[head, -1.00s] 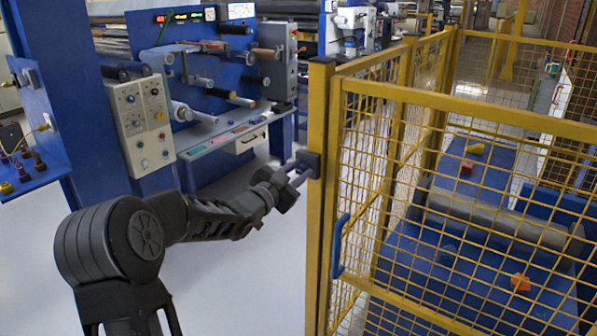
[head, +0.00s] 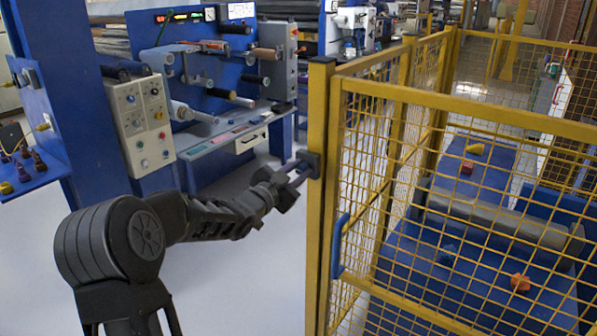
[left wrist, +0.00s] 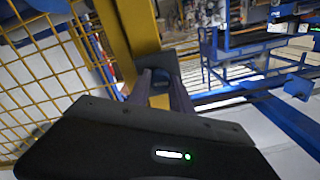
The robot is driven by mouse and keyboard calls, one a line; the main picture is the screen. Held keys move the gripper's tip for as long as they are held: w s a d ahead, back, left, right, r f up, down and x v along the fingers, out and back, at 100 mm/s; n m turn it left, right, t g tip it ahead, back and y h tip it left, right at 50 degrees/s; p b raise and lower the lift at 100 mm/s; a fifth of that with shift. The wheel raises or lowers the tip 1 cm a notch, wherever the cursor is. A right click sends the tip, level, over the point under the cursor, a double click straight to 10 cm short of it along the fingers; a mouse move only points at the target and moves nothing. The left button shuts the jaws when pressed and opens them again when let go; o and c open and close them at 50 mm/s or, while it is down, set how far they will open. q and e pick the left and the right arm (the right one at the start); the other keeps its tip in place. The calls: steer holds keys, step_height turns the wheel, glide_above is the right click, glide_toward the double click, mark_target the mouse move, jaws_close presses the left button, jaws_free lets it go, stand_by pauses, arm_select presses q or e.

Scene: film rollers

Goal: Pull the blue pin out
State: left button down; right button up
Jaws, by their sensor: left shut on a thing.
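The blue pin is at a small dark blue block (head: 310,159) on the yellow fence post (head: 319,220). The pin itself is mostly hidden by the fingers, and I cannot tell how deep it sits. My left gripper (head: 299,173) reaches from the left up to this block and is shut on the pin. In the left wrist view, the two fingers of the left gripper (left wrist: 163,88) point at the block (left wrist: 160,73) on the yellow post (left wrist: 130,32). My right gripper is in neither view.
A yellow mesh fence (head: 460,100) with a blue handle (head: 339,245) stands right of the post. Behind it, blue surfaces carry a grey roller (head: 500,219) and several small coloured pieces. A blue machine (head: 215,85) stands at back left. The floor between is clear.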

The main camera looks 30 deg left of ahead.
arm_select(q)
steer(key=shift+s, duration=0.1)
steer(key=shift+s+f+b, duration=0.2)
steer(key=shift+s+b, duration=0.05)
steer(key=shift+b, duration=0.3)
steer(key=shift+s, duration=0.4)
steer(key=shift+s+r, duration=0.15)
steer(key=shift+r, duration=0.05)
steer(key=c, duration=1.1)
jaws_free()
steer(key=shift+c, duration=0.2)
steer(key=s+b, duration=0.2)
steer(key=s, duration=0.5)
steer(key=shift+s, duration=0.35)
